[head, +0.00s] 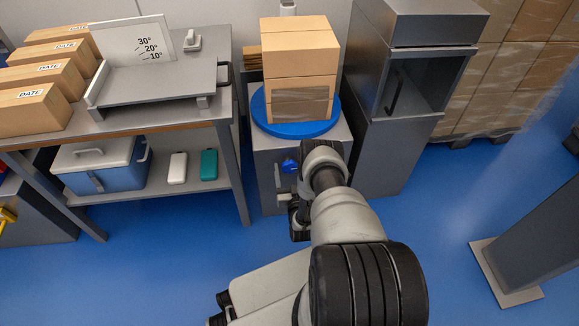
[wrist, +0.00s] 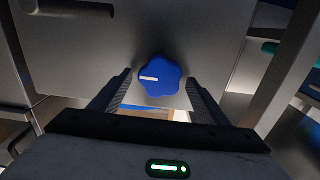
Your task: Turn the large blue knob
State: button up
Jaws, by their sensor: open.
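The large blue knob (wrist: 161,76) is on the front of a grey cabinet. It has a lobed edge and a white pointer mark, which points left in the wrist view. In the head view the knob (head: 290,166) shows partly, beside my arm. My gripper (wrist: 160,82) is open, with one finger on each side of the knob. A gap shows between each finger and the knob, so I see no contact. In the head view my gripper is mostly hidden by my arm.
A blue turntable (head: 297,128) with cardboard boxes (head: 298,55) stands on the grey cabinet (head: 268,185). A workbench (head: 120,120) with a blue cooler (head: 98,165) on its shelf is at left. A grey open-fronted unit (head: 400,130) is at right. A bar handle (wrist: 75,8) shows at upper left.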

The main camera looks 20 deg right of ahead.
jog(key=c, duration=1)
jog(key=shift+c, duration=0.2)
jog(key=shift+n, duration=0.3)
jog(key=n, duration=0.4)
jog(key=shift+a, duration=0.2)
jog(key=n, duration=0.4)
jog(key=shift+a+f+n, duration=0.1)
jog(key=shift+n, duration=0.3)
jog(key=n, duration=0.5)
jog(key=shift+w+a+f, duration=0.1)
jog(key=shift+f+n, duration=0.1)
jog(key=shift+n, duration=1.5)
